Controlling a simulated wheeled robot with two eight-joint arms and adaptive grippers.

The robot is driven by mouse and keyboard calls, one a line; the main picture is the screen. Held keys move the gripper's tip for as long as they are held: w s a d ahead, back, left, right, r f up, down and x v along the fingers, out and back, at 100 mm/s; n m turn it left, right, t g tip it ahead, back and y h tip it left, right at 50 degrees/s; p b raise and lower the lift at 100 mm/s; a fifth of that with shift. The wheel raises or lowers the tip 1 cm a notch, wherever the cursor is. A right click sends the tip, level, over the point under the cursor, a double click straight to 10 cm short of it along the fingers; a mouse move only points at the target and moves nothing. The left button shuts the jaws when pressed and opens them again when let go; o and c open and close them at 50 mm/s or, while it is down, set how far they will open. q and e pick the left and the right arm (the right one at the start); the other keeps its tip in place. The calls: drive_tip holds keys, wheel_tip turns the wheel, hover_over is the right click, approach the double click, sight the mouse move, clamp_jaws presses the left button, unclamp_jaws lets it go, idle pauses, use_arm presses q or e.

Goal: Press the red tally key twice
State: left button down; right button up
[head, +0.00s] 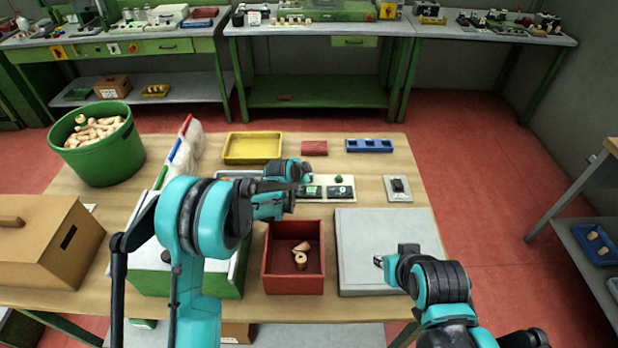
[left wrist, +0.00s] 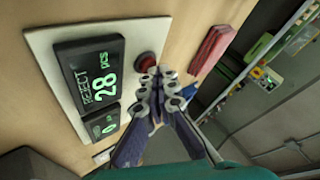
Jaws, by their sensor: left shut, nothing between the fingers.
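The red tally key (left wrist: 148,61) is a round button on a pale panel (left wrist: 48,58) in the left wrist view. It sits beside a dark display (left wrist: 92,75) reading "REJECT 28 pcs" in green. A smaller display (left wrist: 103,124) shows 0. My left gripper (left wrist: 157,74) is shut and empty, its tips right at the key and covering part of it. I cannot tell whether they touch it. In the head view my left gripper (head: 301,173) is over the left part of the panel (head: 347,194), hiding the red key. My right gripper (head: 379,262) is over the grey plate.
A green key (head: 338,178) is on the same panel. Around it are a red block (head: 314,148), a yellow tray (head: 228,150), a blue tray (head: 388,146) and a switch plate (head: 397,188).

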use_arm(q)
drive_tip(key=shift+r, duration=0.15)
use_arm(e)
drive_tip(key=shift+r, duration=0.15)
use_arm(q)
drive_tip(key=shift+r+p, duration=0.45)
drive_tip(key=shift+r, duration=0.3)
use_arm(e)
drive_tip(key=shift+r, duration=0.35)
